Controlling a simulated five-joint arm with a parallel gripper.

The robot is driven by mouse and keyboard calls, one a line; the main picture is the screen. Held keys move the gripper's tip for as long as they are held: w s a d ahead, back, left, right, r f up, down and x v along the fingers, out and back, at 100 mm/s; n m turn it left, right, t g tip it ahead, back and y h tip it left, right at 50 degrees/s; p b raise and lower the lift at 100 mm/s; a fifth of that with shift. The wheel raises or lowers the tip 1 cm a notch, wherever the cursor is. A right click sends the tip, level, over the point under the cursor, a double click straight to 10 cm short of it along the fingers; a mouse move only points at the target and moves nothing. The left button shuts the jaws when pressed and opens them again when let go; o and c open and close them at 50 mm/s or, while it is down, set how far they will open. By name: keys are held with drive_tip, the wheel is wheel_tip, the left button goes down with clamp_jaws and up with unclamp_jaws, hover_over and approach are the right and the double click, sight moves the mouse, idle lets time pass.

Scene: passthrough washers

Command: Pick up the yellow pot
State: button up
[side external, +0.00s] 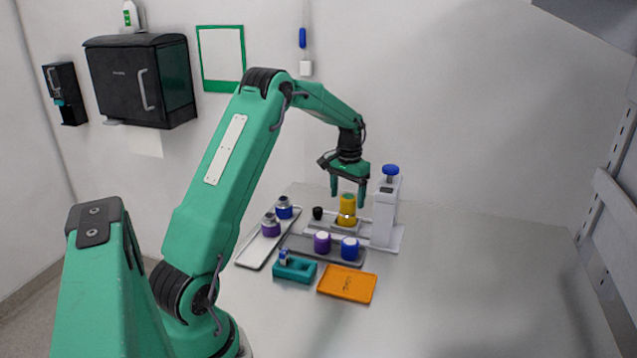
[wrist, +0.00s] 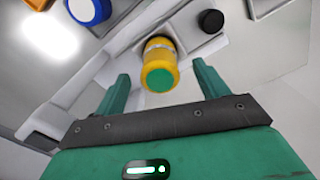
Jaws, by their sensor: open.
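The yellow pot (side external: 347,206) stands upright in a white and grey fixture (side external: 318,231) on the table. In the wrist view the yellow pot (wrist: 161,60) shows a green round top and a pale band, and it lies between and beyond the two fingers. My gripper (side external: 348,190) is open and empty just above the pot, pointing down. In the wrist view the fingers of my gripper (wrist: 160,85) stand apart on either side of the pot, with gaps to both.
A white post with a blue knob (side external: 391,170) stands close right of the pot. A black cap (side external: 318,213) is to its left. Purple (side external: 322,242) and blue (side external: 350,248) pots stand in front. A tray (side external: 257,250), teal block (side external: 295,270) and orange tray (side external: 347,284) lie nearer. The table's right side is clear.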

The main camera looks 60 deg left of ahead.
sight(347, 210)
drive_tip(key=shift+f, duration=0.25)
drive_tip(key=shift+f, duration=2.5)
drive_tip(key=shift+c, duration=0.4)
drive_tip(key=shift+r, duration=0.1)
drive_tip(key=c, duration=1.1)
